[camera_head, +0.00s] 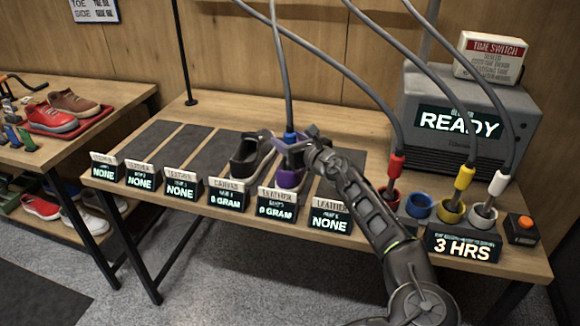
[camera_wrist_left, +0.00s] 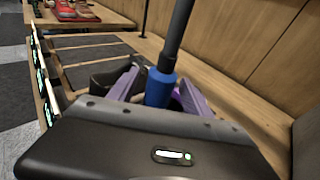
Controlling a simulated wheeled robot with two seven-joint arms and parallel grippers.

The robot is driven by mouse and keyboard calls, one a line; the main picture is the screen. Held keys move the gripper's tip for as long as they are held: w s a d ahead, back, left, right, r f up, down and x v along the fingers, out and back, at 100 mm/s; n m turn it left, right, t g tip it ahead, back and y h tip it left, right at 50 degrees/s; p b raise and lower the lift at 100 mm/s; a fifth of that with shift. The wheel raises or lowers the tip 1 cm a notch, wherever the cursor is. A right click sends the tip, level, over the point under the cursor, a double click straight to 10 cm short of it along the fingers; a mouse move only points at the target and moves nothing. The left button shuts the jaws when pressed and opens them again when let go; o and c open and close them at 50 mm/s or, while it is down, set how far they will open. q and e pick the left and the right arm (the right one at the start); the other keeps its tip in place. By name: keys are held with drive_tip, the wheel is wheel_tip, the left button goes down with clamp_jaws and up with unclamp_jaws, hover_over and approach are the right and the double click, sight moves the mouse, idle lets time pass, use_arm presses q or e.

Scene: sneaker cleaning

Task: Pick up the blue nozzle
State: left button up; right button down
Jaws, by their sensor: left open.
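The blue nozzle (camera_head: 290,137) hangs on the end of a grey hose, just above a purple shoe (camera_head: 290,179) on the table. My left gripper (camera_head: 293,145) is at the nozzle, open, with its fingers on either side of it. In the left wrist view the blue nozzle (camera_wrist_left: 158,88) stands between the two purple-grey fingers. I cannot tell whether either finger touches it. The gripper hides part of the shoe and the nozzle's lower end. My right gripper is not in view.
A dark shoe (camera_head: 250,156) stands just left of the purple one. Red (camera_head: 396,166), yellow (camera_head: 464,178) and white (camera_head: 499,183) nozzles sit in cups at the right. The blue cup (camera_head: 419,206) holds no nozzle. Small display signs line the table's front edge.

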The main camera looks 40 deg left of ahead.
use_arm(q)
drive_tip(key=x, duration=0.2)
drive_tip(key=shift+w+a, duration=0.15)
drive_tip(key=shift+a, duration=0.15)
drive_tip(key=shift+c, duration=0.2)
clamp_jaws()
idle(0.6)
idle(0.8)
